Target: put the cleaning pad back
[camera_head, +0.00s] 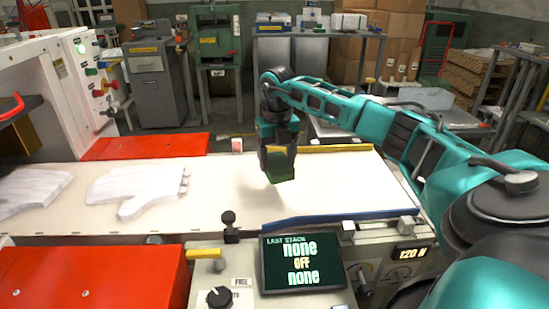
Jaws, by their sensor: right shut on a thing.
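My right gripper (278,152) reaches over the pale flat bed (340,180) from the right and points down. It is shut on a small dark green block, which looks like the cleaning pad (281,172). The pad is held over the middle of the bed, and I cannot tell whether it touches the surface. The fingers hide the pad's upper part. My left gripper is not in view.
White glove shapes (135,190) lie on the bed's left. Red panels (145,147) flank the bed behind and at front left. The bed's right is clear.

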